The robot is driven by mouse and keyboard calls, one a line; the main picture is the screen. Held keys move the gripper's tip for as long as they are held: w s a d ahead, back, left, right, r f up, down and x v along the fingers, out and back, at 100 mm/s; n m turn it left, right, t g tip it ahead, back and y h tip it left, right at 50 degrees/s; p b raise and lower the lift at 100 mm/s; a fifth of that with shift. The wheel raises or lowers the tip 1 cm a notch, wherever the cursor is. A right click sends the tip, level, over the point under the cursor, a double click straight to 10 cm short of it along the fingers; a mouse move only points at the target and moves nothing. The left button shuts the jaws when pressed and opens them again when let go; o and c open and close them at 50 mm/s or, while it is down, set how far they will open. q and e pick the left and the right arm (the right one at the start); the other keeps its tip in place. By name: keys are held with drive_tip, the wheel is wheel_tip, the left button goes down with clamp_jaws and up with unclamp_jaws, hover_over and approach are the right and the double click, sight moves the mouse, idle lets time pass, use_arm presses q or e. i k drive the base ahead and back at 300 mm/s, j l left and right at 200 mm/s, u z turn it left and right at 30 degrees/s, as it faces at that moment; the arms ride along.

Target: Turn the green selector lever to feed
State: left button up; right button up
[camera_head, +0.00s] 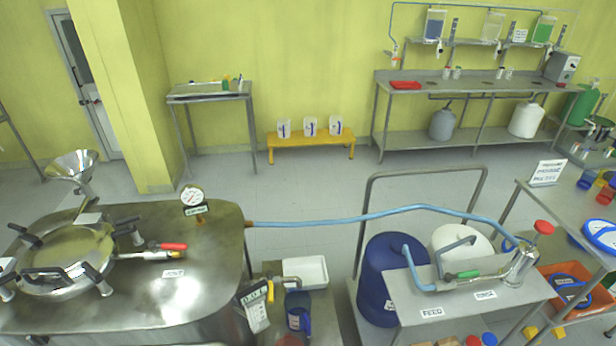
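The green selector lever (467,275) sits on a metal pipe fitting above a small grey shelf (530,288) at the lower right. The lever lies roughly along the pipe. A "FEED" label (432,312) is on the shelf's front left. A second label (485,295), too small to read surely, is to its right, nearer the lever. Blue hoses join the fitting from the left. I see neither of my grippers in this view.
A blue drum (378,290) and a white drum (455,240) stand behind and left of the shelf. A steel reactor (190,250) with a red-handled valve (172,246) fills the left. Floor is clear behind.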

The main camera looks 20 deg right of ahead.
sight(448, 277)
drive_tip(key=z, duration=2.05)
drive_tip(key=i+l+u, duration=0.15)
drive_tip(key=i+l, duration=0.25)
drive_tip(key=i, duration=0.05)
